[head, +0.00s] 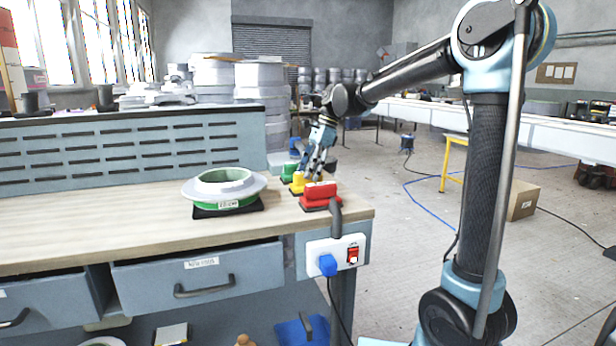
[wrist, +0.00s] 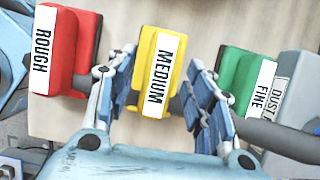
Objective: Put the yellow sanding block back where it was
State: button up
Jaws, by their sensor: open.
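The yellow sanding block (wrist: 160,55), labelled MEDIUM, lies on the wooden workbench between the red and green blocks.
A red block (wrist: 60,50) labelled ROUGH and a green block (wrist: 238,80) labelled FINE flank it closely. A grey item (wrist: 293,90) marked DUST and a dark hose or handle lie at the right. A green and white round mould (head: 225,188) sits left on the bench (head: 120,220).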

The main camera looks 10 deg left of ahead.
jog(key=v, duration=1)
jog(key=s+d+f+n+t, duration=0.1)
jog(key=s+d+f, duration=0.1)
jog(key=d, duration=0.5)
jog(key=s+d+f+n+t, duration=0.1)
jog(key=s+d+f+n, duration=0.15)
jog(key=d, duration=0.35)
jog(key=s+d+f+n+t+h, duration=0.2)
jog(key=s+d+f+n, duration=0.6)
jog(key=s+d+f, duration=1.3)
notch_tip(320, 180, down, 3)
jog(key=d+h, duration=0.2)
jog(key=shift+s+d+f+t, duration=0.15)
jog(key=shift+d+f+t, duration=0.1)
jog(key=shift+d+t, duration=0.05)
jog(key=shift+w+f, duration=0.2)
jog(key=shift+w, duration=0.25)
jog(key=shift+a, duration=0.1)
